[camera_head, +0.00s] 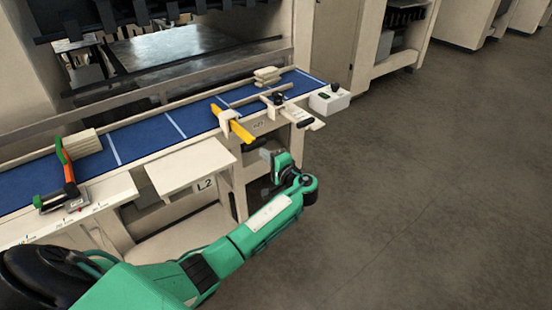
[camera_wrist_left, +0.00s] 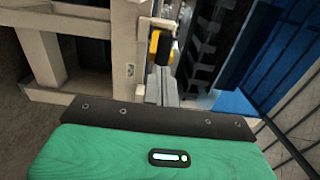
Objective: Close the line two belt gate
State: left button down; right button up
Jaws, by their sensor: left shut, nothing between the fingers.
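A yellow bar (camera_head: 235,124), which looks like the belt gate, sits in a pale bracket at the belt's front edge. It slants across that edge, its near end sticking out over the front. My left gripper (camera_head: 268,156) is below and right of the bar's near end, apart from it. In the left wrist view the gripper (camera_wrist_left: 163,92) is shut and empty, with a yellow part (camera_wrist_left: 154,42) beyond it. My right gripper is in neither view.
A pale rail fitting with a black knob (camera_head: 279,98) and a white control box (camera_head: 329,99) stand right of the yellow bar. A pale shelf (camera_head: 190,165) juts out on the left. A green and orange tool (camera_head: 67,168) lies further left. The floor (camera_head: 420,200) at right is clear.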

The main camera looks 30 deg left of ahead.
aim_at(241, 137)
pick_arm(q)
jog(key=shift+x, duration=0.95)
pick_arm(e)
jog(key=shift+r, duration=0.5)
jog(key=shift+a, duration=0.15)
